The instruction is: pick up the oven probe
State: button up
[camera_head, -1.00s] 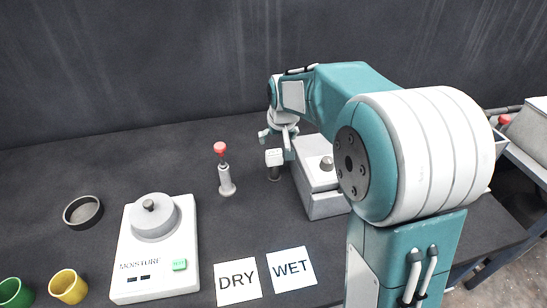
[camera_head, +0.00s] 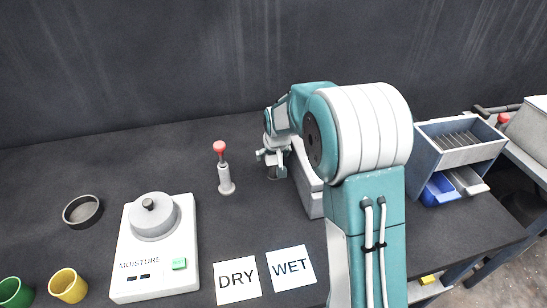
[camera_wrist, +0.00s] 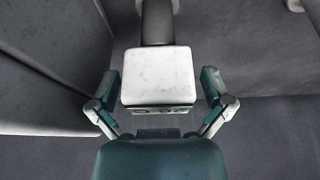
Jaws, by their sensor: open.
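What I take to be the oven probe has a white, block-shaped head (camera_wrist: 157,72) and a dark round stem (camera_wrist: 157,22), seen in the wrist view. My gripper (camera_wrist: 159,88) is open, with one finger on each side of the white head and a gap showing on both sides. In the head view my gripper (camera_head: 274,154) is over the probe's spot, beside the grey-white box. Only the dark lower part of the probe (camera_head: 275,173) shows there; its head is hidden behind the gripper.
The grey-white box (camera_head: 311,190) stands close on the right, partly behind my arm. A red-knobbed post (camera_head: 225,175) stands to the left. A moisture meter (camera_head: 180,270), DRY card (camera_head: 237,282) and WET card (camera_head: 290,268) lie nearer. A drawer rack (camera_head: 470,155) is at right.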

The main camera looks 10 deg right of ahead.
jog(key=c, duration=1.1)
